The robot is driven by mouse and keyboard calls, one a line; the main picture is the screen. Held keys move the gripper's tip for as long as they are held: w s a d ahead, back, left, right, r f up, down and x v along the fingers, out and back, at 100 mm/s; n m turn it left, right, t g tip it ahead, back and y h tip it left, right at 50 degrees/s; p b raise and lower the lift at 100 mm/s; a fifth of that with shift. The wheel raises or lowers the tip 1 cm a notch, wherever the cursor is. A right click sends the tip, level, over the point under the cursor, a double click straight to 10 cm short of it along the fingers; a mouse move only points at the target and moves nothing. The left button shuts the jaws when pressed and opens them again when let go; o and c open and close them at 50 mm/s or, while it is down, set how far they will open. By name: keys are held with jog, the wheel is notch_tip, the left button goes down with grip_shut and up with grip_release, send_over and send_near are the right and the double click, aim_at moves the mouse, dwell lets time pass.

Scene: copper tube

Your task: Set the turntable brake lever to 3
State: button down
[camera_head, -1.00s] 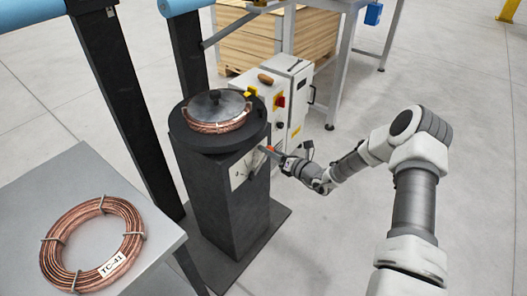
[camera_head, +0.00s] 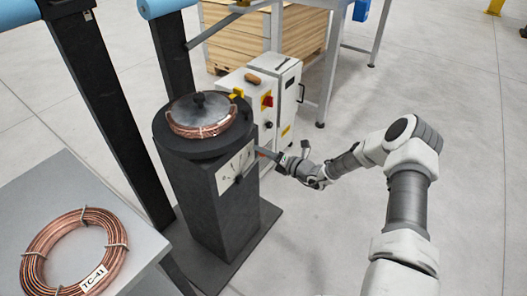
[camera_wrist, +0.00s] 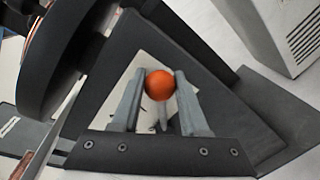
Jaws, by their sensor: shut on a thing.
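The turntable stand (camera_head: 212,205) is a dark square column with a round top. A white scale plate (camera_head: 237,166) is on its side face; its marks are too small to read. The brake lever's orange ball knob (camera_wrist: 160,85) sits between my two finger tips in the wrist view, with part of its grey rod below it. My gripper (camera_wrist: 160,88) is shut on this knob, in front of the white plate. The lever's setting cannot be read.
A copper coil (camera_head: 205,126) lies on the turntable top. Another coil tagged TC-41 (camera_head: 75,250) lies on a grey table (camera_head: 40,188) at the left. A white control cabinet (camera_head: 265,100) stands behind the stand.

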jog(key=shift+d+f, duration=0.1)
jog(key=shift+f, duration=0.05)
jog(key=shift+c, duration=2.1)
grip_release()
jog(key=p+v, duration=0.3)
jog(key=v, duration=1.4)
jog(key=shift+s, duration=0.2)
